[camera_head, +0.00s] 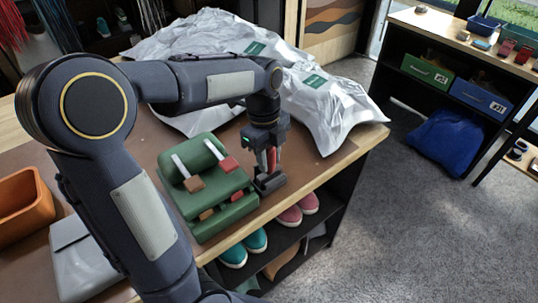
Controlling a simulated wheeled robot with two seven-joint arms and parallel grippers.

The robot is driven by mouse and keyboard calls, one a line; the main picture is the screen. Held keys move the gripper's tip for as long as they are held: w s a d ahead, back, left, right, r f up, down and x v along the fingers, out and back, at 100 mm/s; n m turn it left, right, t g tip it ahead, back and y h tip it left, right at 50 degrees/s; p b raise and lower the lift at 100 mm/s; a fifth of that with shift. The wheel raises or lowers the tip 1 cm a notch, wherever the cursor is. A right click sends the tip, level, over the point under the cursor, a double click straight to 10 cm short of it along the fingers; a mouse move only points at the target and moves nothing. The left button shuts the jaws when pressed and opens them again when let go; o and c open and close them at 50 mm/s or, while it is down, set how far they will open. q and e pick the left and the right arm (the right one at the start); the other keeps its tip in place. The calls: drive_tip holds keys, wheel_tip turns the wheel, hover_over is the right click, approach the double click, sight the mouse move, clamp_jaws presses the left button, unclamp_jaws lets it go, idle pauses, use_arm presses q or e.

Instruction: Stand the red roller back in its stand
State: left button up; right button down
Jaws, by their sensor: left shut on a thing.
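My left gripper (267,160) points down over the right part of the brown work mat. It is shut on a narrow red piece, which looks like the red roller (271,158); little of it shows between the dark fingers. A small dark piece (269,182) sits right below the fingers, near the table's front edge. It may be the roller's stand; I cannot tell whether the roller touches it or is seated in it. My right gripper is out of view.
Crumpled white bags (325,100) lie behind. An orange tray (24,205) and a grey case (80,262) are at left. Teal shoes (233,250) and pink shoes (290,215) sit on the shelf below.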

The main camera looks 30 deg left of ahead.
use_arm(q)
drive_tip(key=shift+w+a, duration=0.1)
drive_tip(key=shift+a, duration=0.2)
idle(0.5)
drive_tip(key=o, duration=1.1)
drive_tip(key=r, duration=0.5)
drive_tip(key=a+r, duration=0.1)
drive_tip(key=r, duration=0.1)
drive_tip(key=shift+w+r, duration=0.15)
drive_tip(key=shift+r, duration=0.25)
